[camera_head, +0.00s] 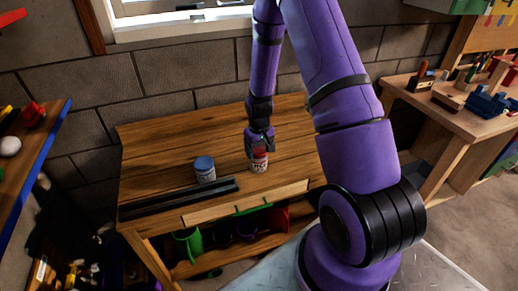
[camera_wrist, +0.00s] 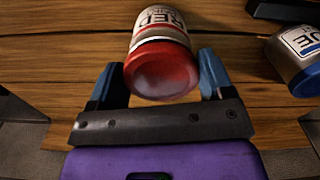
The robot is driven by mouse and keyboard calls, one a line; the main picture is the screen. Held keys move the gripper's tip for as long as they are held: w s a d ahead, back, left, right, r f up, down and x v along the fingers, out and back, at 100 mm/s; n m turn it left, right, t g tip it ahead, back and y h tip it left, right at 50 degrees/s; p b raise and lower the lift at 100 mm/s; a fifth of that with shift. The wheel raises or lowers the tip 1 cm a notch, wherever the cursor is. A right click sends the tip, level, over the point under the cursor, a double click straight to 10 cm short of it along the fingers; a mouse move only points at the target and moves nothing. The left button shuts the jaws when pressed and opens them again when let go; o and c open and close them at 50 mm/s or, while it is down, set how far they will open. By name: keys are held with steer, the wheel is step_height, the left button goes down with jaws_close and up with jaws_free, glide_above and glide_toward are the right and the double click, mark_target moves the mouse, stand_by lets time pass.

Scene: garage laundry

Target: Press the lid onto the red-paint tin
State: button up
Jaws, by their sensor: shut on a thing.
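The red-paint tin (camera_head: 259,165) stands upright on the wooden workbench, with a white and red label. It also shows in the wrist view (camera_wrist: 160,20), with its RED label facing up in the picture. A red lid (camera_wrist: 160,72) is at the tin's top, lined up with it, with a pale metal band just below. My gripper (camera_head: 259,147) is directly above the tin. In the wrist view my gripper (camera_wrist: 163,78) has its two blue-grey fingers on either side of the red lid, shut on it. I cannot tell whether the lid is fully seated.
A blue-lidded tin (camera_head: 205,169) stands to the left on the workbench (camera_head: 160,143); it shows at the right in the wrist view (camera_wrist: 296,52). A dark rail (camera_head: 180,199) lies along the front. The bench's back left is clear.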

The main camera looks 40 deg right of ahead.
steer(key=shift+s+f, duration=0.2)
steer(key=shift+f, duration=0.15)
stand_by(0.8)
steer(key=o, duration=0.9)
steer(key=shift+w, duration=0.15)
steer(key=shift+r, duration=3.55)
steer(key=shift+c, duration=0.5)
jaws_close()
